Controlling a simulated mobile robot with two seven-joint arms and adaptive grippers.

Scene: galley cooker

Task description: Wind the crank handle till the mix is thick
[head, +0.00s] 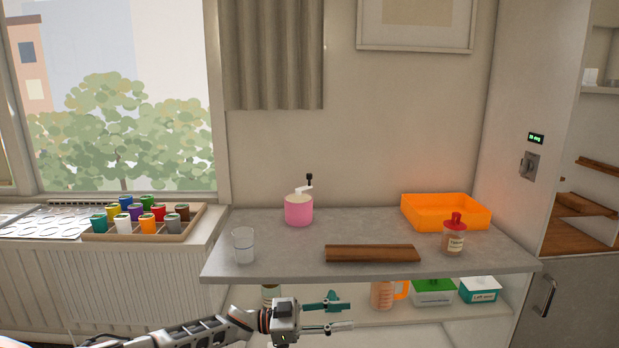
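A pink tub (298,211) with a white crank arm (302,190) on its lid stands toward the back left of the grey counter. The crank's dark upright knob (309,179) is at the right end of the arm. The mix inside the tub is hidden. My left gripper (338,314) is in front of and below the counter edge, well apart from the tub. Its two fingers are spread, with nothing between them. My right gripper is not in the head view.
On the counter (380,229) are a clear cup (244,246), a wooden bar (372,254), a red-topped jar (454,240) and an orange tray (447,212). A shelf below holds a mug (383,294) and boxes (433,292). Several coloured cups (148,225) stand left.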

